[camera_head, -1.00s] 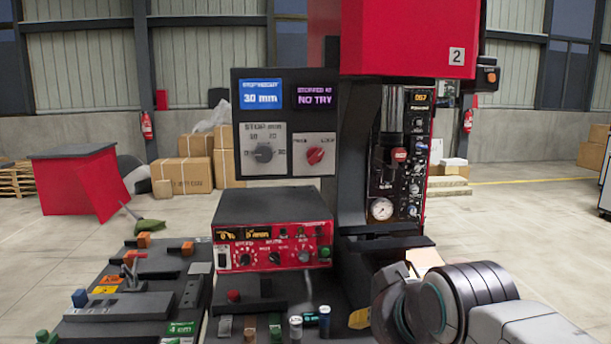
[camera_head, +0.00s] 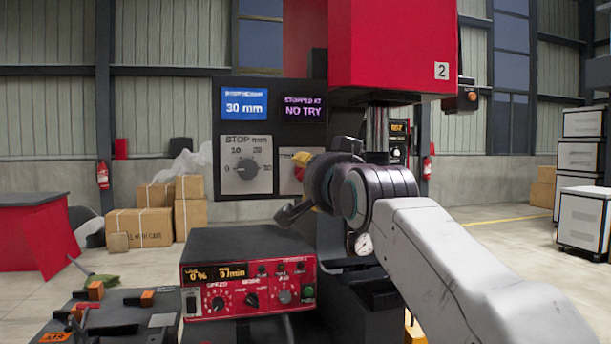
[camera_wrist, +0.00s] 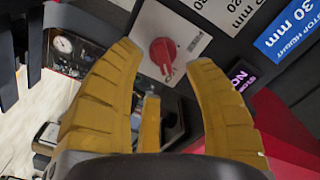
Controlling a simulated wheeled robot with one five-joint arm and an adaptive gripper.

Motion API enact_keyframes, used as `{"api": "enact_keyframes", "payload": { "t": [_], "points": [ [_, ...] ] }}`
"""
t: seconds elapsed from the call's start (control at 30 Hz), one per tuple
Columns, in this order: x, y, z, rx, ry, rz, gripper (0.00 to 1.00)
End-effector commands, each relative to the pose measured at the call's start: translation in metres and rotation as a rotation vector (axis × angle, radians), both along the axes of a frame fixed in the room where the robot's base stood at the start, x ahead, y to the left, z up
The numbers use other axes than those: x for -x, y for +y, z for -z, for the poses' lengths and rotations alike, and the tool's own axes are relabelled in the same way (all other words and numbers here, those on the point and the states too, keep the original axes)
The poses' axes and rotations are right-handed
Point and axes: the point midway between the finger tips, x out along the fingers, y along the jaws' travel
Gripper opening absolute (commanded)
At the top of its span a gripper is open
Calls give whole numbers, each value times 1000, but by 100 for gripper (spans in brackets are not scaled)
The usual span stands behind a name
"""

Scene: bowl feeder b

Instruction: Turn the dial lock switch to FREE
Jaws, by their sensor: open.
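The dial lock switch is a red knob (camera_wrist: 162,52) on a pale plate in the wrist view. Its light mark faces the lower side of that picture, and its labels are too small to read. My gripper (camera_wrist: 170,60) is open, with its yellow fingers on either side of the knob in this view. I cannot tell whether they touch it. In the head view my gripper (camera_head: 303,158) is in front of the switch plate (camera_head: 289,180) and hides the knob and most of the plate.
The black panel also carries the STOP dial (camera_head: 247,168), a blue 30 mm display (camera_head: 244,104) and a purple NO TRY display (camera_head: 304,108). A red-fronted control box (camera_head: 248,287) stands below. The red press head (camera_head: 392,45) hangs at upper right.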

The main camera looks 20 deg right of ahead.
Motion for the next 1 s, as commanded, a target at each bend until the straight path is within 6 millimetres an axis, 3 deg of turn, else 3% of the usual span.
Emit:
{"api": "enact_keyframes", "payload": {
  "t": [0.2,0.4,0.87,1.0],
  "points": [
    [-28,0,0,1,3,0,48],
    [-44,0,0,2,2,-1,48],
    [-49,0,0,2,2,-1,49],
    [-49,0,1,2,2,-1,36]
  ]
}}
